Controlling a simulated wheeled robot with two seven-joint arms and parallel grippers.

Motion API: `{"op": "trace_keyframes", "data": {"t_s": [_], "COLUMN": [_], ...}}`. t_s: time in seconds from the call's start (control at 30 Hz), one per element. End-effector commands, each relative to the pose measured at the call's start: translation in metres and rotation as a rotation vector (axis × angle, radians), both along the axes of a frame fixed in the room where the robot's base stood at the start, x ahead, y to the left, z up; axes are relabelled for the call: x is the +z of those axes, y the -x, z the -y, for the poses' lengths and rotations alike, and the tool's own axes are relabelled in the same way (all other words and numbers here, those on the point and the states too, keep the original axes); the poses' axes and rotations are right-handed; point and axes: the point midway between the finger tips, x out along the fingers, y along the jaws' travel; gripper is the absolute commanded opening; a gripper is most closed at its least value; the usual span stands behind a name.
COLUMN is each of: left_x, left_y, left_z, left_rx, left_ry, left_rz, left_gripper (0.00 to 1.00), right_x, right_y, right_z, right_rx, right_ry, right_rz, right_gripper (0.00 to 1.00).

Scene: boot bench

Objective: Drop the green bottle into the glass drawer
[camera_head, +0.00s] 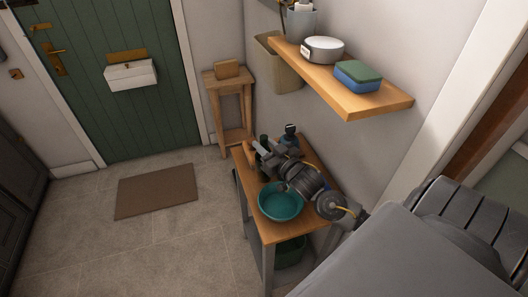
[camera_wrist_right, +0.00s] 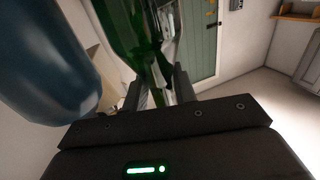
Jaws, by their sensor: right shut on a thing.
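My right gripper (camera_head: 259,151) is over the far end of the wooden boot bench (camera_head: 270,233). In the right wrist view its fingers (camera_wrist_right: 165,85) are shut on the green bottle (camera_wrist_right: 138,35), which is see-through green glass. In the head view the bottle is mostly hidden by the gripper; only a small dark top (camera_head: 263,139) shows. I cannot make out a glass drawer in either view. My left gripper is not in view.
A teal bowl (camera_head: 280,204) sits on the bench beside my right arm. A blue bottle (camera_head: 290,131) stands close to the gripper and looms in the wrist view (camera_wrist_right: 45,65). A green bin (camera_head: 291,251) is under the bench. A shelf (camera_head: 350,101) juts out above.

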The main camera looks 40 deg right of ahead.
Motion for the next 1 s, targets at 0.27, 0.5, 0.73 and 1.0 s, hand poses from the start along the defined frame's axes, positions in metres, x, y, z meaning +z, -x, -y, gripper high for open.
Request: {"op": "trace_keyframes", "data": {"t_s": [0.27, 0.5, 0.73, 1.0], "left_x": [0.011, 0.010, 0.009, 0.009], "left_y": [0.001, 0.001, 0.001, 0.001], "left_z": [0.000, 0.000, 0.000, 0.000], "left_rx": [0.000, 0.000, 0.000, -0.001], "left_ry": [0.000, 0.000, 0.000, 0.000], "left_rz": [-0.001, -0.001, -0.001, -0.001], "left_gripper": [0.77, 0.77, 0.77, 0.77], "right_x": [-0.031, -0.034, -0.037, -0.037], "right_y": [-0.003, -0.003, -0.003, -0.003], "right_z": [0.001, 0.001, 0.001, 0.001], "right_rx": [-0.001, 0.000, 0.000, 0.000], "right_ry": [-0.001, 0.000, 0.000, 0.000], "right_rz": [-0.001, 0.001, -0.001, -0.001], "right_gripper": [0.00, 0.00, 0.39, 0.50]}}
